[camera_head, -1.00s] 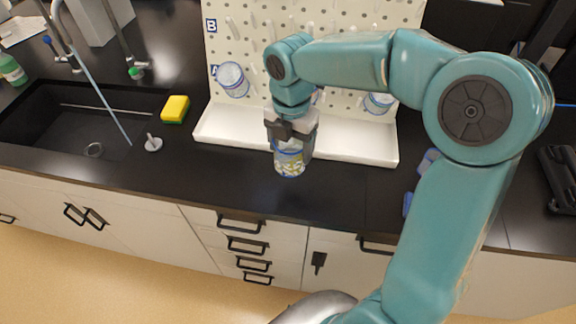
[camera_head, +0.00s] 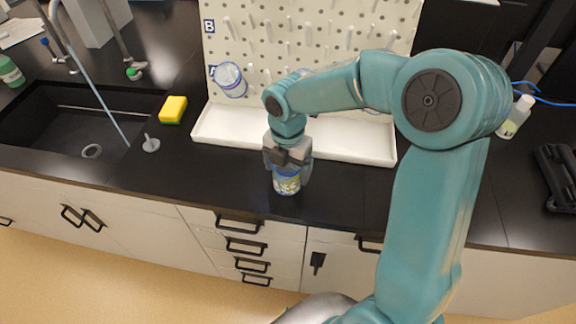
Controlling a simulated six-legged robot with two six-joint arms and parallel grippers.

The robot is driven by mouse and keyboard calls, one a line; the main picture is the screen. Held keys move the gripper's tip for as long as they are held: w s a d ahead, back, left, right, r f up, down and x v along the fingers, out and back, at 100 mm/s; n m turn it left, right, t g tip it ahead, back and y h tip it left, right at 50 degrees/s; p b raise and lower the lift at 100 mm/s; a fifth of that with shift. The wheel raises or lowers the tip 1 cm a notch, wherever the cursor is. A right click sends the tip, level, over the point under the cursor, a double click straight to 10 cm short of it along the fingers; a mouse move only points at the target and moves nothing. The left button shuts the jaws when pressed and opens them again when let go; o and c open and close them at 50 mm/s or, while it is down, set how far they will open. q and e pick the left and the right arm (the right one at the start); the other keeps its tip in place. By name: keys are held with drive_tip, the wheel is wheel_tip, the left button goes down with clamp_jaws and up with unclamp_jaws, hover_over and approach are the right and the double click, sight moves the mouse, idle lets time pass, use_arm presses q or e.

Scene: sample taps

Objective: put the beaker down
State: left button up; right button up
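The beaker (camera_head: 287,183) is a small clear vessel with a blue rim and yellow and white markings. It is upright over the black counter (camera_head: 210,182), in front of the white drip tray. My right gripper (camera_head: 288,166) points down and is shut on the beaker's upper part, hiding much of it. I cannot tell whether the beaker's base touches the counter. My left gripper is not in view.
A white pegboard (camera_head: 335,30) with a drip tray (camera_head: 350,145) stands behind; another beaker (camera_head: 230,82) hangs there on the left. A yellow sponge (camera_head: 173,109) lies beside the sink (camera_head: 50,125). A white bottle (camera_head: 515,117) stands right. Counter beside the held beaker is clear.

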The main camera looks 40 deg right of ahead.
drive_tip(key=shift+o, duration=0.3)
drive_tip(key=shift+s+r, duration=0.1)
drive_tip(key=shift+s, duration=0.05)
drive_tip(key=shift+r, duration=0.45)
wheel_tip(320, 180, up, 12)
drive_tip(key=shift+f+p, duration=0.25)
drive_tip(key=shift+p, duration=0.15)
drive_tip(key=shift+f, duration=0.1)
drive_tip(key=shift+a, duration=0.1)
